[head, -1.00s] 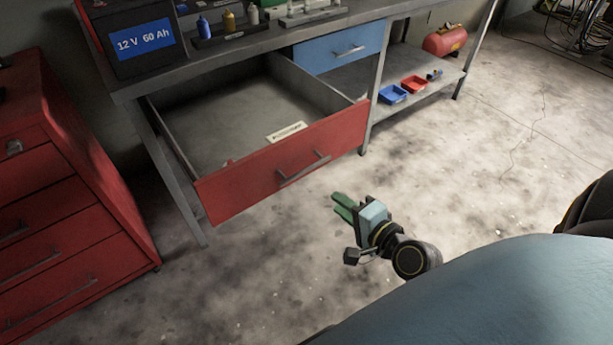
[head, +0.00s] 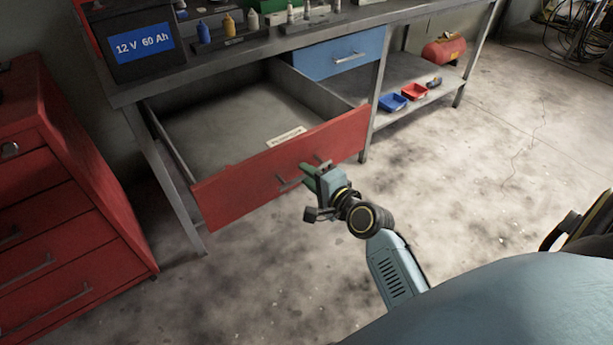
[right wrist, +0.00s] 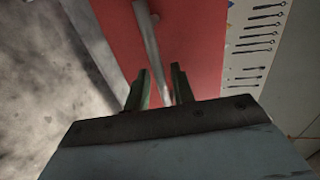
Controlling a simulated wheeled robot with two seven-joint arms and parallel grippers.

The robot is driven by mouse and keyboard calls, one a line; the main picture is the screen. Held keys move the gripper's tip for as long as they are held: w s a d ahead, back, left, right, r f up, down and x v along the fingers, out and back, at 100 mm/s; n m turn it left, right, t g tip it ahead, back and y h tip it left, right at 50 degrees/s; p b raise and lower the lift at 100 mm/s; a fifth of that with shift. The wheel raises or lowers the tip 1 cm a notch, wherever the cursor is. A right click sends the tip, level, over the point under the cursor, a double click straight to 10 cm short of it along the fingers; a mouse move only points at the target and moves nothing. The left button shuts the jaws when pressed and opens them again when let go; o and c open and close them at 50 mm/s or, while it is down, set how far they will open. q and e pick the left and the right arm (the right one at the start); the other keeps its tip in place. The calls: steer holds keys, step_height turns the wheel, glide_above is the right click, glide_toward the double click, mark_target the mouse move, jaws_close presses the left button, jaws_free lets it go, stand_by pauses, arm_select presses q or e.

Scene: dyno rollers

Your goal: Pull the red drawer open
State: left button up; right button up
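The red drawer (head: 240,184) hangs open under the workbench, pulled well out, with its grey inside showing. It also fills the middle of the right wrist view (right wrist: 195,40). Its grey bar handle (head: 288,184) is partly hidden by my right gripper (head: 313,177) in the head view. In the right wrist view the green fingers of my right gripper (right wrist: 160,86) are apart, with the handle bar (right wrist: 150,35) running down between them. I cannot tell whether either finger touches the bar. My left gripper is not in view.
A white label (head: 286,137) lies inside the drawer. A red cabinet (head: 70,225) stands at left. A blue drawer (head: 338,52) and a lower shelf (head: 425,75) with small bins are to the right. The floor (head: 480,180) in front is clear.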

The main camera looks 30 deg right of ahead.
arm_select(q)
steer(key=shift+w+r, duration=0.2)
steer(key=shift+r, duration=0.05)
arm_select(e)
steer(key=shift+w+f, duration=0.15)
steer(key=shift+w, duration=0.35)
jaws_close()
steer(key=shift+a, duration=0.1)
